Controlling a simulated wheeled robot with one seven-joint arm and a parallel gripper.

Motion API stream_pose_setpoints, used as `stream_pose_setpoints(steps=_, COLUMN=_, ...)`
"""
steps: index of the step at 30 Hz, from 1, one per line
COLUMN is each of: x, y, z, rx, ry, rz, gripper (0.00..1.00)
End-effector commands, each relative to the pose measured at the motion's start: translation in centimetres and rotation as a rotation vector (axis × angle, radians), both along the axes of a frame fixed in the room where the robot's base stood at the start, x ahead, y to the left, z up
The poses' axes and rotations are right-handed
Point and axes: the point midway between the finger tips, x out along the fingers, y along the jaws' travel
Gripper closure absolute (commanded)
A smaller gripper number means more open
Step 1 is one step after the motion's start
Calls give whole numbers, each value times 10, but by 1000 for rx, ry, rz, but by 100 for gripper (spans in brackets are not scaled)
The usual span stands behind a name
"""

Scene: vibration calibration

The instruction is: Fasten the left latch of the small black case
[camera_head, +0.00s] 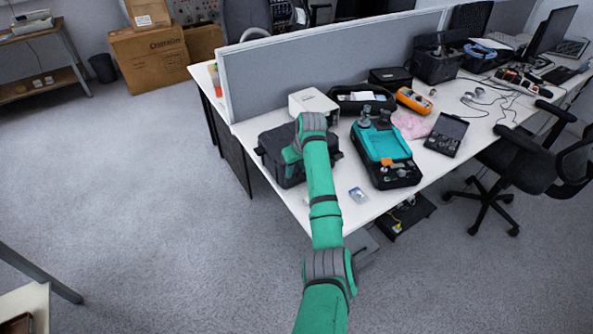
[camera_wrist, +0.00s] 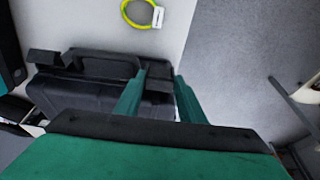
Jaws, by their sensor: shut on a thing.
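The small black case (camera_head: 271,160) lies closed on the near left end of the white table. My arm reaches over it, and my gripper hides part of its top and right side. In the wrist view the same black case (camera_wrist: 75,97) shows its dark side and its handle (camera_wrist: 100,60). My gripper (camera_wrist: 161,80) has its two green fingers at the case's right end in that view. They are shut on a part of the case between them.
A white box (camera_head: 312,101) stands behind the case. A grey partition (camera_head: 320,60) runs along the back.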

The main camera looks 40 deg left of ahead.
Motion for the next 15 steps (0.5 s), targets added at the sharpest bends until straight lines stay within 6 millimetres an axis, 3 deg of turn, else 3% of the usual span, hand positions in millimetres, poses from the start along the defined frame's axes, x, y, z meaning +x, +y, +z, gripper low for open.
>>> stream_pose_setpoints(steps=15, x=4, y=10, z=5, rx=-183, ry=73, rz=1, gripper=86)
